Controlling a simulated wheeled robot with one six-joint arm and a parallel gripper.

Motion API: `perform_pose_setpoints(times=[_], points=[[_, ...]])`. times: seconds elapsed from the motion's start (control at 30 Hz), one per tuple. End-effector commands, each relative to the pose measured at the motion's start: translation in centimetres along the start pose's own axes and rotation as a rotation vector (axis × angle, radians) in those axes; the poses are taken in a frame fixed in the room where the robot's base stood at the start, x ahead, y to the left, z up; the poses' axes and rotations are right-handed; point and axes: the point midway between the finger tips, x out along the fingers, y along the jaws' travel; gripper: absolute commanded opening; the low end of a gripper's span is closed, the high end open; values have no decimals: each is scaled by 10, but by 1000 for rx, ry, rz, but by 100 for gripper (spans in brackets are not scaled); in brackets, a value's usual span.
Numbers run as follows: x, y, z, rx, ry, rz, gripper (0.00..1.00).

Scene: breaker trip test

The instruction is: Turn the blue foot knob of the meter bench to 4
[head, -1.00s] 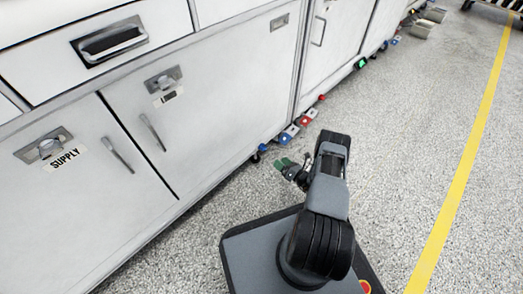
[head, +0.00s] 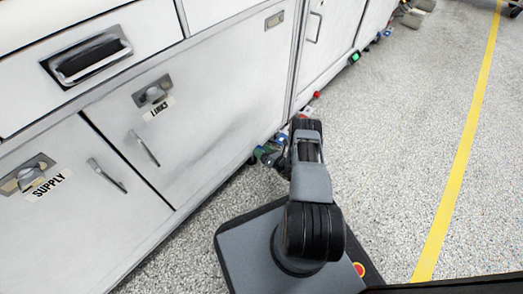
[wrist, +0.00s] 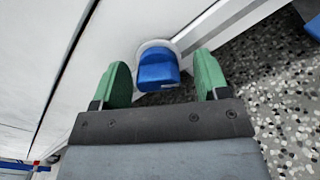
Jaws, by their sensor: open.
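The blue foot knob (wrist: 157,73) sits on a pale round base low on the white bench front in the wrist view. My gripper (wrist: 165,85) is open, with one green finger on each side of the knob and a visible gap to both. The knob is beyond the palm, between the fingers or just past them; I cannot tell the depth. No dial marks are readable. In the head view my gripper (head: 268,154) is low beside the cabinet foot, and my arm partly covers the knobs there.
White cabinets line the left, with doors labelled SUPPLY (head: 47,185) and LINKS (head: 158,108). A green-lit item (head: 355,57) and other small foot items sit farther along the base. The speckled floor to the right is clear up to the yellow line (head: 462,150).

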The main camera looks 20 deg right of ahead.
Motion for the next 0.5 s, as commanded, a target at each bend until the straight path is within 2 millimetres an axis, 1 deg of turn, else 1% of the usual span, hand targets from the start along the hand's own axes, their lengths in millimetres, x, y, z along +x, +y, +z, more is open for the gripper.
perform_pose_setpoints(times=[0.17,0.5], points=[[2,2,-1,0,3,5,67],[1,1,-1,0,2,3,35]])
